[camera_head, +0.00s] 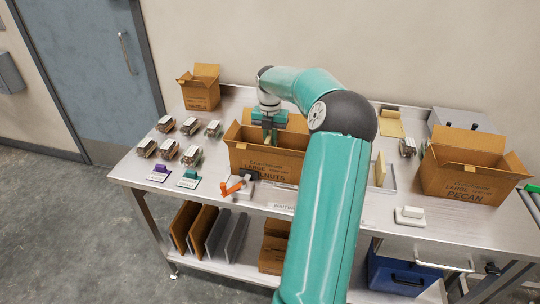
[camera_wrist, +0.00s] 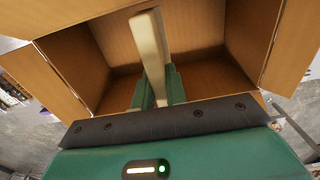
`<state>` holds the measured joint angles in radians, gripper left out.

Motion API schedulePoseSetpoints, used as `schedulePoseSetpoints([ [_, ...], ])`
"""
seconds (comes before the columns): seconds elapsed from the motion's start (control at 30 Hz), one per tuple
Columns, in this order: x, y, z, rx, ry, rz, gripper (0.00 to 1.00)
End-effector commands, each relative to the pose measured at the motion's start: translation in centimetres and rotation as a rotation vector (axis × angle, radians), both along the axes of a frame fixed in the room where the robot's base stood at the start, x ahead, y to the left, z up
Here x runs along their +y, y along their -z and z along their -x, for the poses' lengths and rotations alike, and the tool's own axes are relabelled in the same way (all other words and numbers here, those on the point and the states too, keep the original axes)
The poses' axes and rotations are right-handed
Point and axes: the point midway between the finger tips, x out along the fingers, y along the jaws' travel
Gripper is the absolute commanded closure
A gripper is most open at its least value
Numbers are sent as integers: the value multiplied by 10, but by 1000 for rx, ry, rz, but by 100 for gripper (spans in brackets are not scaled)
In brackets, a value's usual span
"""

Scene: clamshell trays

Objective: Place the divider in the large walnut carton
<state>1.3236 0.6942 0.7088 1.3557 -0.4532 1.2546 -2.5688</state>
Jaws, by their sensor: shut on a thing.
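The large walnut carton (camera_head: 262,164) stands open in the middle of the bench, flaps spread. My gripper (camera_head: 270,136) points down over its opening. In the wrist view, my gripper (camera_wrist: 158,88) is shut on the divider (camera_wrist: 150,42), a pale narrow panel seen nearly edge-on between the green fingers. The carton's walls and brown floor (camera_wrist: 205,72) surround it in that view. The divider's lower edge is hidden, so I cannot tell whether it touches the floor. My arm covers the carton's right end in the head view.
A pecan carton (camera_head: 465,170) stands open at the right and a smaller carton (camera_head: 200,88) at the back left. Another pale panel (camera_head: 380,169) stands upright right of my arm. Several small packs (camera_head: 168,150) sit at the left. An orange-handled tool (camera_head: 236,186) lies in front.

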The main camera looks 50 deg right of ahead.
Motion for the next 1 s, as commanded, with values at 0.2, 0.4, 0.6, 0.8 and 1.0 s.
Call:
schedulePoseSetpoints([
  [0.2, -2, 30, -1, 0, 0, 0, 100],
  [0.4, -2, 54, -2, 2, 0, -2, 100],
  [0.6, -4, 75, -3, 0, 0, 1, 100],
  [0.8, -4, 75, -3, -1, 1, 2, 100],
  [1.0, -4, 78, -3, -1, 1, 2, 74],
])
